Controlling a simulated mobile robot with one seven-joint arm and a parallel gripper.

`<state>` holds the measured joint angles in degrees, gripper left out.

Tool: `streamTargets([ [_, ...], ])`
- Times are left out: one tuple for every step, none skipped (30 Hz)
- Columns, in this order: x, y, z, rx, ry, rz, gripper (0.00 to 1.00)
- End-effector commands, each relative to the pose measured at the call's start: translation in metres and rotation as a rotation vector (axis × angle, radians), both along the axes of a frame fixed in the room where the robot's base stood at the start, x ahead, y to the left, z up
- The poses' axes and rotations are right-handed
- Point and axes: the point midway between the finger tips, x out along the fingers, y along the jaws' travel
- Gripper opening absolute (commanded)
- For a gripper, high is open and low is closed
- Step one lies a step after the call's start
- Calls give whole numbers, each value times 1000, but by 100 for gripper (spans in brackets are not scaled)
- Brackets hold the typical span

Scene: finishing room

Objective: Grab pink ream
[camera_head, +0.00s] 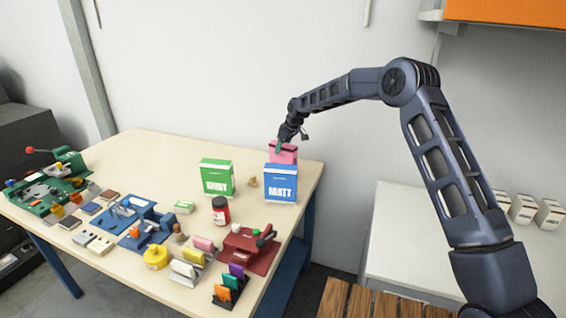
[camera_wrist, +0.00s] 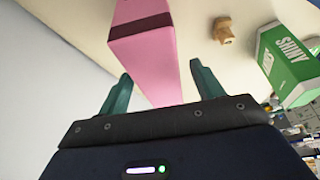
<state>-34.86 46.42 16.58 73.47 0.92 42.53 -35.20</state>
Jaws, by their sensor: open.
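The pink ream (camera_head: 283,151) stands upright near the table's back right corner, behind the blue box marked MATT (camera_head: 281,184), which hides its lower part in the head view. In the wrist view the pink ream (camera_wrist: 145,50) is a pink block with a dark band, and its near end lies between the finger lines. My gripper (camera_head: 281,146) is at the top of the ream. In the wrist view my gripper (camera_wrist: 158,82) has its two green fingers apart, one on each side of the ream. I cannot tell whether either finger touches it.
A green SHINY box (camera_head: 217,177) stands left of the blue box, and a small tan piece (camera_head: 253,182) lies between them. A red-labelled jar (camera_head: 221,210) and a red tool (camera_head: 250,247) are nearer. The wall is close behind.

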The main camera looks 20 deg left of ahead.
Motion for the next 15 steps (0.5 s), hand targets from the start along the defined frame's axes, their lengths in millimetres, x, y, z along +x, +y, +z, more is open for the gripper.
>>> streamTargets([
  [0,3,-8,-2,1,0,66],
  [1,4,-11,-2,1,0,66],
  [1,6,-14,-1,0,0,66],
  [1,6,-16,-1,1,-1,66],
  [2,7,-17,-1,0,-1,66],
  [2,7,-17,0,-1,-1,66],
  [2,7,-17,0,-1,-1,66],
  [2,7,-17,0,-1,-1,66],
  [2,7,-17,0,-1,-1,66],
  [2,7,-17,0,-1,-1,66],
  [2,7,-17,0,-1,-1,66],
  [2,7,-17,0,-1,-1,66],
  [2,7,-17,0,-1,-1,66],
  [2,7,-17,0,-1,-1,66],
  [2,7,-17,0,-1,-1,66],
])
